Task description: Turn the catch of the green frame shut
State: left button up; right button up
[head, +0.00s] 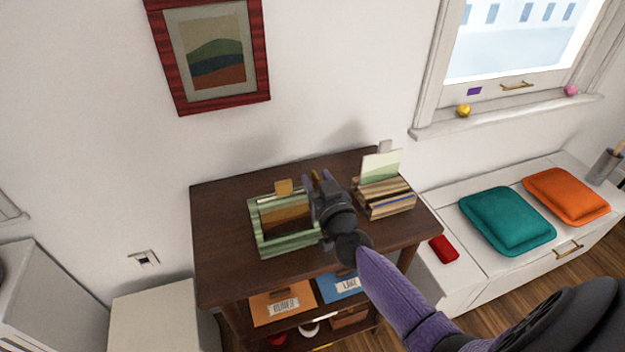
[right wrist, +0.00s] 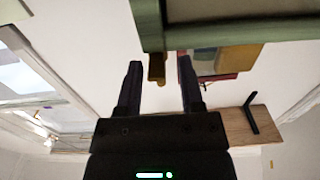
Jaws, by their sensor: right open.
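The green frame (head: 290,246) stands on the dark wooden cabinet in the head view, with a brown panel in it and a tan tab (head: 284,187) at its top edge. My right gripper (head: 319,181) is at the frame's right side and covers part of it. In the right wrist view the frame's green edge (right wrist: 151,25) is at the top. A small brass catch (right wrist: 157,70) sticks out from it between the two open fingers of my right gripper (right wrist: 159,68). No clear contact shows. My left gripper is not in view.
Right of the frame on the dark cabinet (head: 222,262) is a box of cards (head: 388,205). Labelled orange (head: 283,306) and blue (head: 341,286) bins are below. A red-framed picture (head: 210,107) hangs above. A bench with cushions (head: 507,220) is at right.

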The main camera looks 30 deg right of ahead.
jog(key=shift+w+d, duration=0.15)
jog(key=shift+w, duration=0.55)
jog(key=shift+c, duration=0.2)
grip_shut()
